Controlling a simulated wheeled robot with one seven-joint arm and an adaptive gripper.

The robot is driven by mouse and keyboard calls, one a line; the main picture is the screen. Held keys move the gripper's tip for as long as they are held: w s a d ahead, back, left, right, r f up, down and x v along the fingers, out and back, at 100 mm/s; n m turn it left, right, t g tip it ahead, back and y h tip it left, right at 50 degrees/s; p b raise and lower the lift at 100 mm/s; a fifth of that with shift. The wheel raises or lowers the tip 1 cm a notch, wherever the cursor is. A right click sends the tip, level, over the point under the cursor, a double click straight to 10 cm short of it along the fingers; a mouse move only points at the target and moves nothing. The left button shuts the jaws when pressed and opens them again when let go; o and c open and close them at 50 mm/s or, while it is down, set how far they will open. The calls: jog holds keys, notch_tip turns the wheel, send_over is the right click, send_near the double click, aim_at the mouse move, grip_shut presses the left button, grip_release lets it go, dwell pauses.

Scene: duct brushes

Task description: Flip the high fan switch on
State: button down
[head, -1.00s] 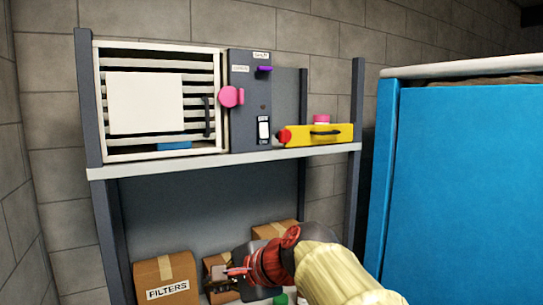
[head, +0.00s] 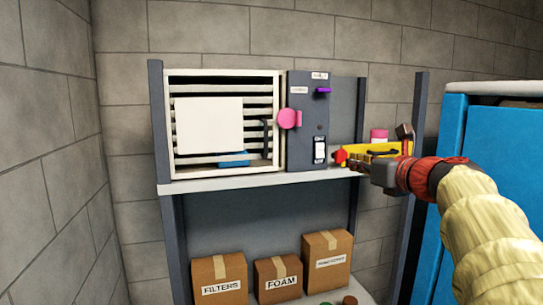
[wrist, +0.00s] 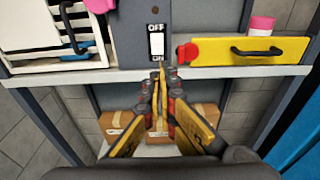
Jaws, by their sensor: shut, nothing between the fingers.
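A grey control panel (head: 308,110) stands on the shelf with a white rocker switch (head: 320,151) low on its front. In the wrist view the rocker (wrist: 157,44) has OFF above it and ON below it. Which way the rocker is tipped is too small to tell. My gripper (head: 358,166) is to the right of the panel in the head view, partly in front of a yellow case. In the wrist view its shut, empty fingers (wrist: 160,74) point up the picture, with their tips just below the rocker. Contact cannot be seen.
A slatted vent box (head: 224,165) stands left of the panel, with a pink knob (head: 289,118) beside it. A purple lever (head: 323,90) is above the rocker. The yellow case (wrist: 250,50) is to the right. Cardboard boxes (head: 221,280) are below. A blue cabinet (head: 492,150) stands right.

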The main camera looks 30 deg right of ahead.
aim_at(322, 157)
jog(key=shift+w, duration=0.1)
jog(key=p+x, duration=0.1)
jog(key=x, duration=1.3)
jog(key=shift+p, duration=0.4)
jog(key=shift+f, duration=0.1)
